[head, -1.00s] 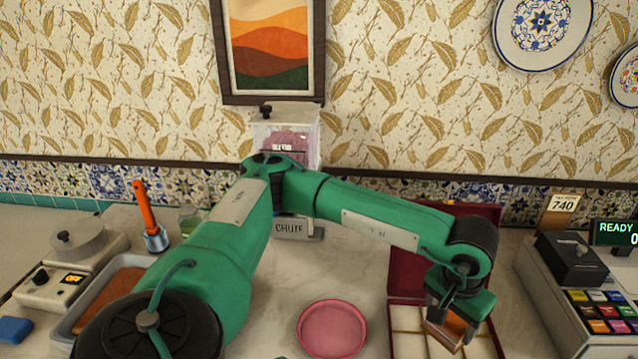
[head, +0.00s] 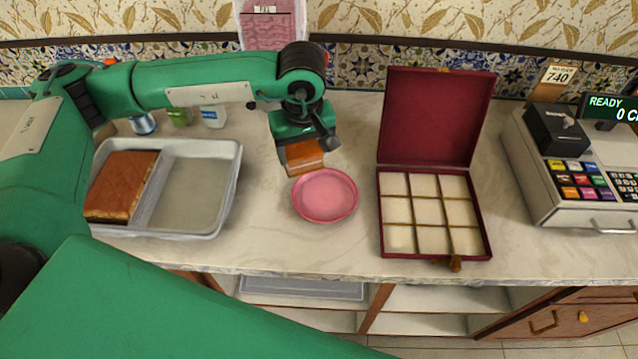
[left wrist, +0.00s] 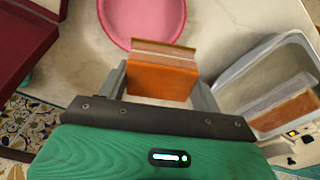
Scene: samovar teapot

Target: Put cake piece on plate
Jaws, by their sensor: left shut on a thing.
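A square cake piece (head: 304,155) with an orange-brown top is gripped in my left gripper (head: 303,150). It is held just behind the pink plate (head: 325,195), near the plate's back edge. The plate is round, empty and lies on the counter. In the left wrist view the cake piece (left wrist: 161,77) sits between the two fingers of my left gripper (left wrist: 162,85), with the pink plate (left wrist: 142,20) just beyond it. Whether the piece overlaps the plate's rim in height is hard to tell. My right gripper is not in view.
A grey metal tray (head: 228,185) with a large cake slab (head: 122,185) in its left part stands at left. An open dark red box (head: 430,118) with empty compartments is right of the plate. A cash register (head: 565,165) stands at far right.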

